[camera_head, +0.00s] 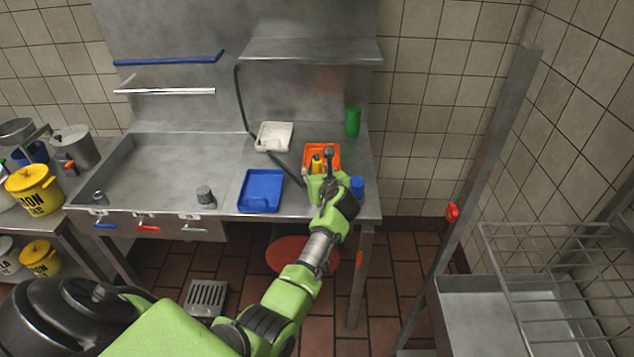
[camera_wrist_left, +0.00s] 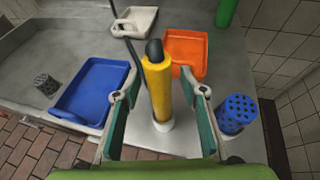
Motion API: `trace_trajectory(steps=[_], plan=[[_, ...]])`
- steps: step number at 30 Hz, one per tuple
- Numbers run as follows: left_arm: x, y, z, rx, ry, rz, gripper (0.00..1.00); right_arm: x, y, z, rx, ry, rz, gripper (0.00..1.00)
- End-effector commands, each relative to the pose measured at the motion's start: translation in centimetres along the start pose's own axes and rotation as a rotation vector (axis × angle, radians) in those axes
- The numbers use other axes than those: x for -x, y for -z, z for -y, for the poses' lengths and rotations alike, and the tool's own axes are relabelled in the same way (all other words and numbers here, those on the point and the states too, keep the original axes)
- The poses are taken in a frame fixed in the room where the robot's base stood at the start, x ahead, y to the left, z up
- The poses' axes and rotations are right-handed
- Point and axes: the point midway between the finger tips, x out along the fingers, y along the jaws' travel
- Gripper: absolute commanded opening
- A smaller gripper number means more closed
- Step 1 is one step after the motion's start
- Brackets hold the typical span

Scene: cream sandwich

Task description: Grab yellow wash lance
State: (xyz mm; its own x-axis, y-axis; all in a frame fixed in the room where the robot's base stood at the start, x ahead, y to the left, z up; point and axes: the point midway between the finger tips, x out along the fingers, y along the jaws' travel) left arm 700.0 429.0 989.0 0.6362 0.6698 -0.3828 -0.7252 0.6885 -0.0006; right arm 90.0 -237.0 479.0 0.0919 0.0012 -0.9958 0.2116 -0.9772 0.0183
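The yellow wash lance (camera_wrist_left: 159,92) stands upright in the left wrist view, with a dark tip on top and a pale base on the steel counter. My left gripper (camera_wrist_left: 162,98) is open, one finger on each side of the lance, with a visible gap on both sides. In the head view the lance shows as a small yellow piece (camera_head: 317,164), mostly hidden behind my left gripper (camera_head: 329,178) at the counter's right part. My right gripper is not in view.
An orange tray (camera_wrist_left: 187,50) lies behind the lance. A blue tray (camera_wrist_left: 92,90) is to its left, a blue perforated cup (camera_wrist_left: 237,113) to its right. A white tray (camera_head: 274,136) and green cylinder (camera_head: 352,121) stand farther back. A dark hose (camera_head: 241,100) hangs onto the counter.

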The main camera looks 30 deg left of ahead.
Motion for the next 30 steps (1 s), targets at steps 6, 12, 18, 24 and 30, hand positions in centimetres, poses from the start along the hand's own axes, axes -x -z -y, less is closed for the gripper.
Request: trace_trajectory(steps=[6, 12, 18, 24, 30], plan=[[0.0, 0.0, 0.0, -0.001, 0.000, 0.000, 0.00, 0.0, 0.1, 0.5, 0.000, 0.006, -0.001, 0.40], [0.0, -0.1, 0.0, 0.000, 0.000, 0.002, 0.00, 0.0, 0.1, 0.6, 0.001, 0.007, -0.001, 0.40], [0.3, -0.9, 0.0, 0.001, 0.000, 0.005, 0.00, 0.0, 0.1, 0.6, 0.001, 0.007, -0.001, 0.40], [1.7, -4.3, 0.0, 0.002, 0.000, 0.008, 0.00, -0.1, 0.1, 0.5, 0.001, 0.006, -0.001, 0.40], [3.1, -7.6, 0.0, 0.002, 0.001, 0.005, 0.00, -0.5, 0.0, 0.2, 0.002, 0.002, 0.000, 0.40]])
